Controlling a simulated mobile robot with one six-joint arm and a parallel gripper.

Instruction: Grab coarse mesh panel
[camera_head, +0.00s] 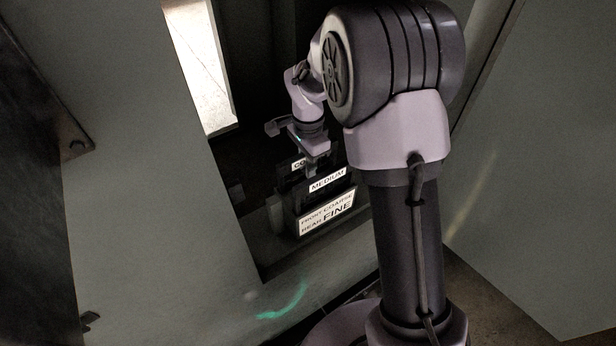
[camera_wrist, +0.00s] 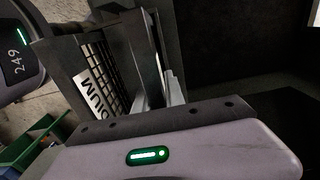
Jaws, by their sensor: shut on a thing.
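The coarse mesh panel stands at the back of a rack in the head view, where a white label (camera_head: 299,164) starting "CO" shows beside my gripper (camera_head: 316,172). Most of this panel is hidden by my gripper and the panels in front. In the wrist view, my gripper (camera_wrist: 157,98) has its two light fingers on either side of a grey panel edge (camera_wrist: 158,62), shut on it. This panel is behind the medium panel and appears to be the coarse one. The medium panel (camera_head: 328,180) is in front, with its mesh and label (camera_wrist: 95,92) showing in the wrist view.
A white sign (camera_head: 326,213) at the rack's front reads "FRONT COARSE REAR FINE". The rack sits in a dark recess between grey walls (camera_head: 150,150). A bright opening (camera_head: 205,70) is at upper left. Green objects (camera_wrist: 28,150) lie at lower left in the wrist view.

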